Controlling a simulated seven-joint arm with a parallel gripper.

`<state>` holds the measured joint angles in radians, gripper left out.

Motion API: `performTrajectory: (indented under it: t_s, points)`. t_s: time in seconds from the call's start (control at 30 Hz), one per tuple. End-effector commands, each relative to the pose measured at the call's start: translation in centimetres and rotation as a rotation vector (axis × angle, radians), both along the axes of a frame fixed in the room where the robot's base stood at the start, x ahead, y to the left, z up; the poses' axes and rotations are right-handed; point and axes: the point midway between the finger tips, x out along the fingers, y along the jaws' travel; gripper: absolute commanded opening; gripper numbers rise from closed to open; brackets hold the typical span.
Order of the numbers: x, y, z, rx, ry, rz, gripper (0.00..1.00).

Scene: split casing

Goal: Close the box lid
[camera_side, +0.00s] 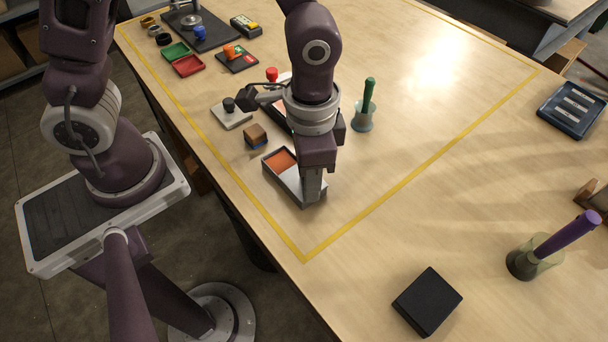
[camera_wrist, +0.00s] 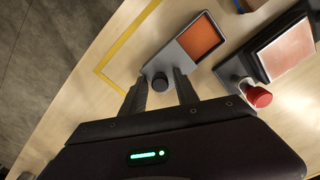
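A grey box (camera_side: 292,184) stands near the front corner of the taped area, its orange inside (camera_side: 279,160) showing at the far end. It also shows in the wrist view (camera_wrist: 184,52), where a grey lid part with a round black knob (camera_wrist: 160,82) covers the end nearest me. My gripper (camera_side: 312,198) points down over that end. In the wrist view my gripper (camera_wrist: 160,80) has its fingers apart, one on each side of the knob, with small gaps visible. In the side view my gripper hides the knob.
A wooden block (camera_side: 255,136), a grey plate with black knob (camera_side: 231,114) and a green-handled item (camera_side: 368,105) are nearby.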

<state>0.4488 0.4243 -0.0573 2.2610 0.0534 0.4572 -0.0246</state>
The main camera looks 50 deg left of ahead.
Motion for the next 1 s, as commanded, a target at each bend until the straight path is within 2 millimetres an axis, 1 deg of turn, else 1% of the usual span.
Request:
performTrajectory:
  t_s: [0.1, 0.3, 0.33, 0.43, 0.57, 1.0]
  points:
    - [0.0, 0.0, -0.4, 0.001, 0.001, 0.000, 0.36]
    - [-0.1, 0.1, -0.5, 0.001, 0.002, 0.001, 0.36]
    - [-0.1, 0.1, -0.5, 0.002, 0.003, 0.001, 0.32]
    - [-0.1, 0.1, -0.6, 0.002, 0.003, 0.001, 0.13]
    - [-0.1, 0.4, -0.6, 0.002, 0.003, 0.002, 0.12]
    - [-0.1, 3.4, -0.6, 0.004, 0.005, 0.005, 0.12]
